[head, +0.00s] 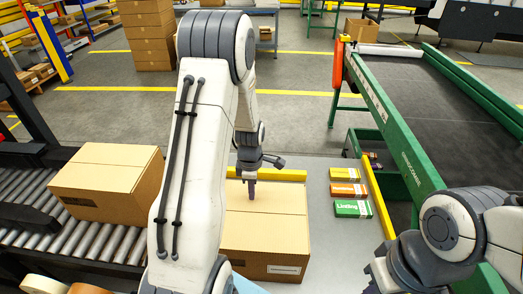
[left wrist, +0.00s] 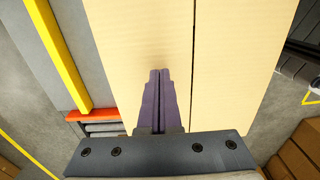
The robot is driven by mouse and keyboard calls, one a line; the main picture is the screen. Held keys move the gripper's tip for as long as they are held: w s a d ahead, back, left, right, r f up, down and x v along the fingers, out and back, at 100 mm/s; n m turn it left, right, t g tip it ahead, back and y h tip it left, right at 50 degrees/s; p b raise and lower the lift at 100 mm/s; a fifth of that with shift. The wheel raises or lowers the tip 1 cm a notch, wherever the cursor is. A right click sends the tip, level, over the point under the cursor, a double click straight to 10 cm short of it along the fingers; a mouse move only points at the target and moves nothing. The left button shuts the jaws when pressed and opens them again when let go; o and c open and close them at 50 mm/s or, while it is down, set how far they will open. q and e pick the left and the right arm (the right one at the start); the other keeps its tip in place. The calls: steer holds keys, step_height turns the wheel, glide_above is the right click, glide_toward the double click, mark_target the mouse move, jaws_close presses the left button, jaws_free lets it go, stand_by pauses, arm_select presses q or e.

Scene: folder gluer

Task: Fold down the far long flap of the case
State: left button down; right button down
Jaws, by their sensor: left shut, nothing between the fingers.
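The cardboard case (head: 265,235) stands on the grey table in the middle of the head view, partly hidden behind my left arm. Its top looks flat, with a seam across it; the far long flap (head: 285,198) appears to lie down on the far side of that seam. My left gripper (head: 252,192) is shut and empty, pointing down at the far flap. In the left wrist view its fingers (left wrist: 158,75) lie over the case top (left wrist: 235,60), to the left of the seam; contact cannot be told. My right gripper (head: 380,275) is at the lower right, its jaws unclear.
A yellow bar (head: 290,175) runs behind the case. Small orange (head: 348,189), yellow and green (head: 352,209) boxes lie to its right, beside a yellow rail and a green-framed belt (head: 440,95). A closed carton (head: 105,180) sits on the left roller conveyor.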

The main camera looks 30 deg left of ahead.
arm_select(q)
steer(key=shift+s, duration=0.1)
step_height(320, 180, up, 9)
steer(key=p, duration=0.8)
steer(key=shift+f, duration=0.1)
stand_by(0.5)
steer(key=s+d+r+m, duration=0.1)
steer(key=d+r+m, duration=0.5)
steer(key=d+m, duration=0.3)
steer(key=s+d+r+m, duration=0.5)
steer(key=s+d+m, duration=0.3)
steer(key=s+m, duration=0.1)
steer(key=s+d+r+m+h, duration=0.1)
steer(key=s+d+r+m, duration=0.4)
steer(key=s+d+m, duration=0.3)
steer(key=s+m, duration=0.1)
steer(key=m, duration=0.2)
steer(key=shift+s+d, duration=0.2)
